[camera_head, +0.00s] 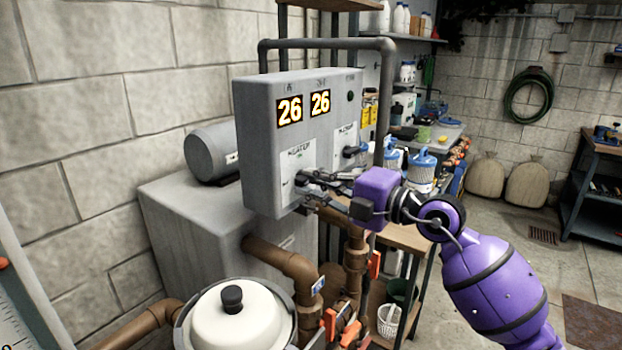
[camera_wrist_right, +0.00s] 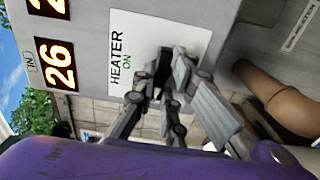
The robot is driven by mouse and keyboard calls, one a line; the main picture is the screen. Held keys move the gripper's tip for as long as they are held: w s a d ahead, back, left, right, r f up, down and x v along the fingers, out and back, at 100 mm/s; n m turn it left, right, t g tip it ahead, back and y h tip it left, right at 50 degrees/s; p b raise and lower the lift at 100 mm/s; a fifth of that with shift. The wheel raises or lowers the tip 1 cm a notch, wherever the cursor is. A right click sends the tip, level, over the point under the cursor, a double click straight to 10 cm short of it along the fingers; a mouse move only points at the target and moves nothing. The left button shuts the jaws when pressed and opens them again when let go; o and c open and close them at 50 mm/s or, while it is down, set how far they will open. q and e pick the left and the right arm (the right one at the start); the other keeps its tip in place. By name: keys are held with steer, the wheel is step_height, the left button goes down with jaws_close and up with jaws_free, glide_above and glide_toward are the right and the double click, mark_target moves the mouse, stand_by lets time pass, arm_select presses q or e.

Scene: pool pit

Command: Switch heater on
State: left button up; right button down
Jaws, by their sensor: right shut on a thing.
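The grey control box (camera_head: 262,150) has two lit displays that both read 26, and one of them also shows in the wrist view (camera_wrist_right: 58,62). Its white heater label (camera_head: 299,158) is on the lower front, and the words HEATER and ON are readable on the label in the wrist view (camera_wrist_right: 130,45). My right gripper (camera_head: 306,182) reaches in from the right and is shut on the dark heater switch (camera_wrist_right: 164,62) at this label. The fingers hide most of the switch, so its exact position is unclear. My left gripper is not in view.
A second labelled switch (camera_head: 354,151) sits just right of the heater label. A grey pipe (camera_head: 386,100) arches over the box. Brown pipes (camera_head: 285,260) and a white-lidded pot-like vessel (camera_head: 235,315) are below. Shelves with bottles stand behind; floor at right is open.

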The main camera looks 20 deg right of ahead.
steer(key=r+m+p, duration=0.1)
steer(key=m+p, duration=0.1)
steer(key=p, duration=0.2)
steer(key=shift+s+r+m, duration=0.1)
steer(key=shift+r+m, duration=0.05)
steer(key=shift+m, duration=0.15)
steer(key=shift+m+p, duration=0.6)
steer(key=shift+p, duration=0.15)
steer(key=shift+m+p, duration=0.3)
steer(key=shift+m, duration=0.2)
steer(key=shift+f+m, duration=0.4)
steer(key=shift+m, duration=0.3)
steer(key=shift+f+m, duration=0.25)
steer(key=shift+m, duration=0.55)
steer(key=m, duration=0.4)
steer(key=shift+m, duration=0.3)
steer(key=m, duration=0.6)
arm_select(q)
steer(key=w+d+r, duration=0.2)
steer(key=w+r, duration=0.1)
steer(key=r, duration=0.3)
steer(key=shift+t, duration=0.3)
arm_select(e)
steer(key=c, duration=1.7)
jaws_free()
